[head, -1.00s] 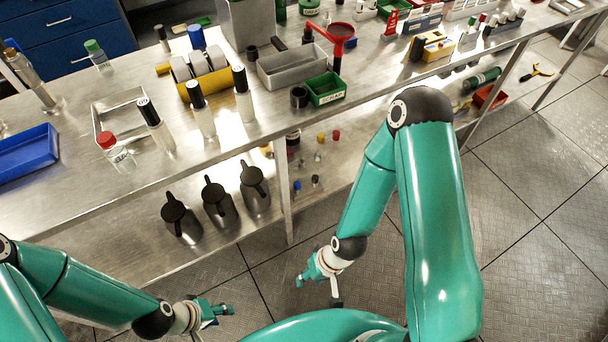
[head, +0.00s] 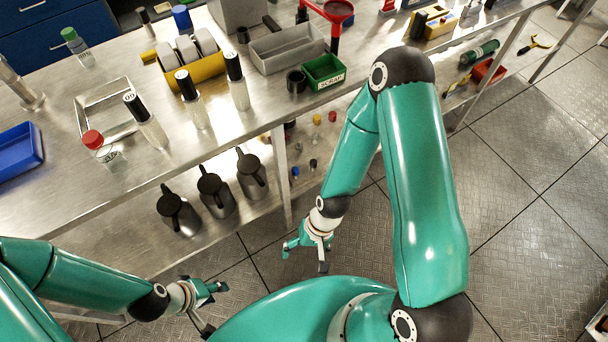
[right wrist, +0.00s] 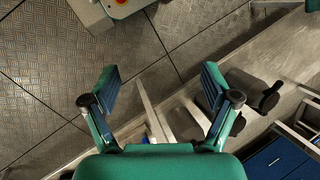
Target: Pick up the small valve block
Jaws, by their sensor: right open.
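I cannot pick out the small valve block with certainty in either view. Several small parts with blue, black, yellow and red tops lie on the lower shelf, including a blue one (head: 295,172) and a red one (head: 332,116). My right gripper (head: 305,257) is open and empty over the floor, in front of the bench and below those parts in the picture. In the right wrist view its two fingers (right wrist: 160,88) are wide apart with nothing between them. My left gripper (head: 213,307) is at the lower left, apparently open and empty, over the floor.
Three dark jugs (head: 215,194) stand on the lower shelf (head: 135,240). The steel bench top (head: 60,180) holds bottles, a blue tray (head: 18,152), a grey bin (head: 287,48) and a green scrap box (head: 324,72). A bench leg (head: 280,175) stands right of the jugs.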

